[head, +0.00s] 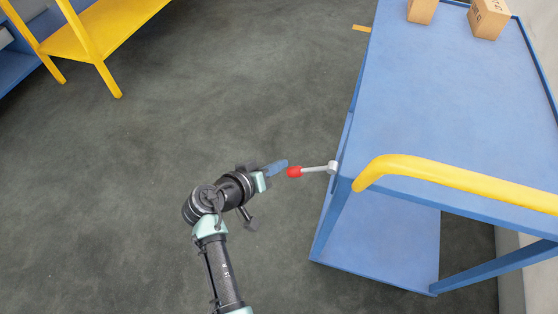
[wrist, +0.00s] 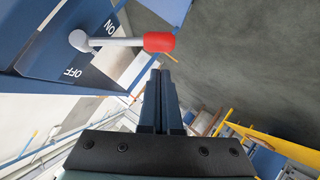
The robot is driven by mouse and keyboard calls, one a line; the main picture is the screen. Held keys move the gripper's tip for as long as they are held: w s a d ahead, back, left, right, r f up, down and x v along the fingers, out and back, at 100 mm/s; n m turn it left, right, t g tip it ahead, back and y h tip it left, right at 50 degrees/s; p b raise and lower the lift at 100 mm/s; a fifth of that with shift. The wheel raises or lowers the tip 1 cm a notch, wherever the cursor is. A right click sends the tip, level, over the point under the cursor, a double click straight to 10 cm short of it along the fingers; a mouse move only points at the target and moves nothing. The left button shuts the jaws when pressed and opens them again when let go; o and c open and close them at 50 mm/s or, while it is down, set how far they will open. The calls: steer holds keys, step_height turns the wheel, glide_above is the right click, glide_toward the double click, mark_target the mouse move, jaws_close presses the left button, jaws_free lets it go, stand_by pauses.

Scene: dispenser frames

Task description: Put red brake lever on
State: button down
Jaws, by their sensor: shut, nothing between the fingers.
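The brake lever has a grey arm (head: 316,169) and a red knob (head: 294,172), and it sticks out leftward from the side of the blue cart (head: 440,110). In the wrist view the red knob (wrist: 159,42) is above my fingertips. The lever's pivot is on a dark blue plate (wrist: 60,65) with white ON and OFF marks. The lever arm lies between the two marks. My gripper (head: 283,164) is shut and empty, with its tips close to the knob; it also shows in the wrist view (wrist: 160,74). I cannot tell if it touches the knob.
The cart has a yellow handle (head: 460,180) at its near end and cardboard boxes (head: 488,18) on its far end. A yellow-framed stand (head: 100,32) is at the upper left. The grey floor (head: 220,90) left of the cart is clear.

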steer(key=w+p+v, duration=0.1)
steer(key=v, duration=1)
steer(key=shift+a+r, duration=0.2)
steer(key=shift+a, duration=0.2)
steer(key=shift+s, duration=0.1)
steer(key=w+d+r+t+y, duration=0.1)
steer(key=w+r+t+y, duration=0.25)
steer(key=r, duration=1.05)
steer(key=w+r+t+y, duration=0.2)
steer(key=w+r+t, duration=0.25)
steer(key=r, duration=0.95)
steer(key=s+d+r+t+y, duration=0.1)
steer(key=s+d+r+t, duration=0.15)
steer(key=s+r, duration=0.6)
steer(key=s+d+r+t+p, duration=0.1)
steer(key=s+r+t, duration=0.25)
steer(key=r, duration=0.95)
steer(key=s+d+r+t+y, duration=0.15)
steer(key=s+r+t, duration=0.3)
steer(key=r, duration=0.65)
step_height(320, 180, up, 18)
steer(key=p, duration=1.9)
steer(key=shift+w+d+p, duration=0.25)
steer(key=shift+w+p, duration=0.05)
steer(key=shift+w, duration=0.05)
steer(key=shift+r+g, duration=0.1)
steer(key=shift+g, duration=0.15)
